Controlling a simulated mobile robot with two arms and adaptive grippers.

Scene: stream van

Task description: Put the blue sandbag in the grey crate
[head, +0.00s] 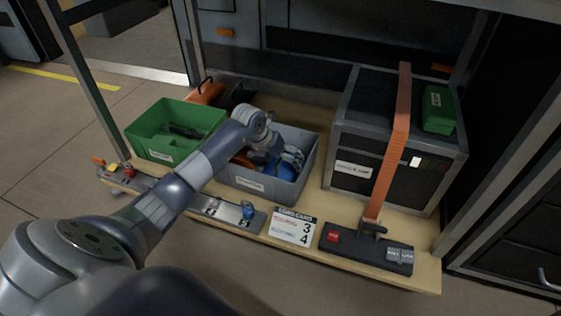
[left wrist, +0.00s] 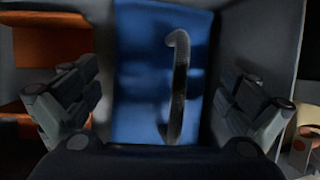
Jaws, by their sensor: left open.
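The blue sandbag (left wrist: 140,75) fills the middle of the left wrist view, with a dark strap handle (left wrist: 178,90) on its face. In the head view the blue sandbag (head: 281,172) lies in the grey crate (head: 307,165), partly hidden by my left gripper. My left gripper (head: 291,158) is inside the crate at the bag. In the left wrist view its fingers (left wrist: 168,105) stand apart on either side of the bag, with gaps, not closed on it. My right gripper is not in view.
An orange item (left wrist: 50,60) lies beside the bag in the crate. A green crate (head: 150,125) stands left of the grey one. A large case (head: 345,150) with an orange strap stands to the right. A score card (head: 292,228) and a black strip (head: 345,243) lie in front.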

